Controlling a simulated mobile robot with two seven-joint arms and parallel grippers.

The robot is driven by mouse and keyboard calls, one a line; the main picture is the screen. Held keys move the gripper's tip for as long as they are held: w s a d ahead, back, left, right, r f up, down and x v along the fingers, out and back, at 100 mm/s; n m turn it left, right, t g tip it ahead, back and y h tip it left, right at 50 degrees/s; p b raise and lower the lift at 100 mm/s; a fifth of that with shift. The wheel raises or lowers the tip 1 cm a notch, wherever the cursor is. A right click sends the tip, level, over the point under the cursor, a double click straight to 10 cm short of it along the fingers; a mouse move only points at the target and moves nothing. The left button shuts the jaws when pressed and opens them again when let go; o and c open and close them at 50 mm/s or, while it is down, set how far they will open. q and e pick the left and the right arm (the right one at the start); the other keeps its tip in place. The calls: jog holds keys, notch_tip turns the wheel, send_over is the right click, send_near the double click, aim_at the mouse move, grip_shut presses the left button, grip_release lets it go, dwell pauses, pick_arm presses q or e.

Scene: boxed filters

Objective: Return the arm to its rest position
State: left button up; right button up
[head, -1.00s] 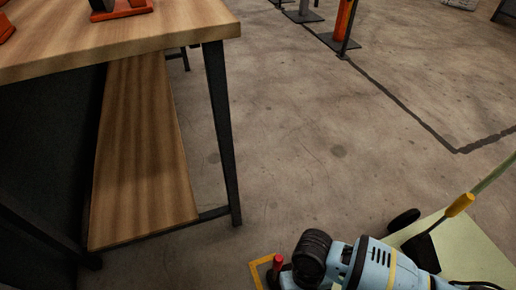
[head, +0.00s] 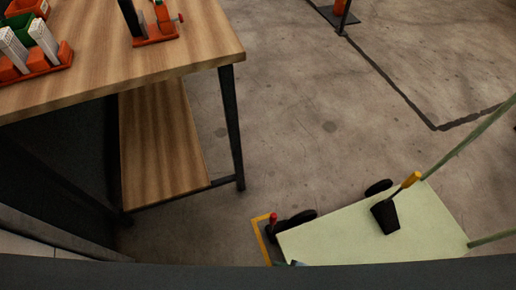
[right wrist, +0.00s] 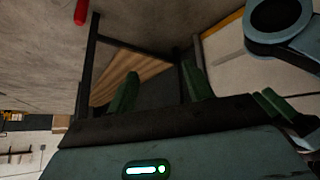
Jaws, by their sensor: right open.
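My right gripper (right wrist: 160,90) shows in the right wrist view with its two green fingers spread apart and nothing between them. Beyond the fingers are a dark frame and the wooden lower shelf (right wrist: 125,78) of the workbench. In the head view no gripper shows; only a small bluish bit of my arm shows at the bottom edge. My left gripper is in neither view. White boxes (head: 44,40) stand in an orange rack (head: 38,68) at the left of the bench top, apart from my right gripper.
The wooden workbench (head: 190,62) fills the upper left, with an orange stand (head: 156,38) on it. A pale green cart (head: 335,238) at the lower right carries a black scoop-like tool with a yellow handle (head: 411,179). The concrete floor (head: 300,150) between them is clear.

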pick_arm(q)
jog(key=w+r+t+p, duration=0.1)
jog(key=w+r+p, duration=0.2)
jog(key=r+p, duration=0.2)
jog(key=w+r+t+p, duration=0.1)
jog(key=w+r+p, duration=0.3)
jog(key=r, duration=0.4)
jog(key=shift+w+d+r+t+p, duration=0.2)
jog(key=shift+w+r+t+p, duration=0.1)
jog(key=shift+p, duration=0.2)
pick_arm(e)
jog(key=s+d+r+m+t+h, duration=0.2)
jog(key=s+d+r+m, duration=0.1)
jog(key=d+r+m, duration=0.3)
jog(key=s+d+r+m+t+h, duration=0.2)
jog(key=d+r+m, duration=0.3)
jog(key=d+r, duration=0.3)
jog(key=shift+s+d+r+m+t+h, duration=0.2)
jog(key=shift+s+d+m+t+h, duration=0.15)
jog(key=shift+s+d+t, duration=0.2)
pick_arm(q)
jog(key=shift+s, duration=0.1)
